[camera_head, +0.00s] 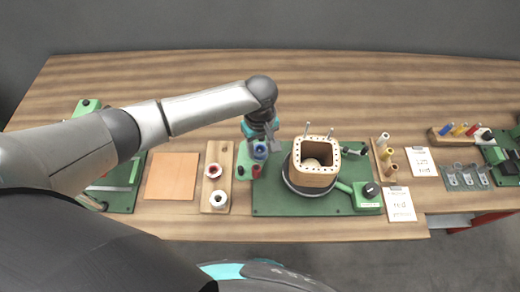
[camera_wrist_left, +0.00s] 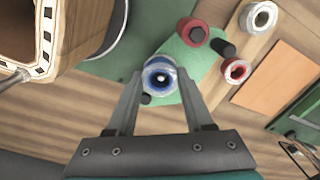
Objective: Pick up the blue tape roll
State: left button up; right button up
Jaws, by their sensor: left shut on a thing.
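The blue tape roll (camera_head: 260,152) is below my left gripper (camera_head: 267,139) in the head view, by a small green holder. My right gripper is not in view.
The green holder (camera_wrist_left: 184,60) carries a red roll (camera_wrist_left: 192,32). A wooden board (camera_head: 217,160) with red and white rolls stands to the left. A square wooden coil form (camera_head: 315,162) with upright pins stands close on the right. The back of the table is clear.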

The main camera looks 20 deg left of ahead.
pick_arm(q)
grip_shut()
jog(key=shift+r, duration=0.1)
notch_tip(320, 180, up, 20)
jog(key=p, duration=0.3)
